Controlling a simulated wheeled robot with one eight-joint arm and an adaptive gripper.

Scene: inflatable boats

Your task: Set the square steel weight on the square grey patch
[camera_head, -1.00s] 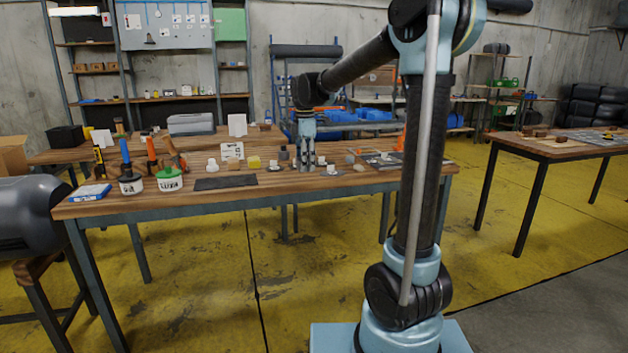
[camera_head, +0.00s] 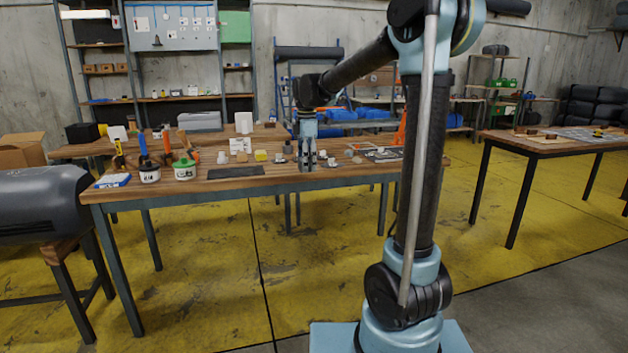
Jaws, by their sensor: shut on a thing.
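Small pale and grey pieces lie close on both sides, one pale piece (camera_head: 280,158) to the left and another (camera_head: 332,162) to the right. I cannot make out the square grey patch for certain among them.
Pots (camera_head: 184,169) and upright tools crowd the bench's left end. A flat grey tray (camera_head: 385,155) lies at right. A second table (camera_head: 545,147) stands far right.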

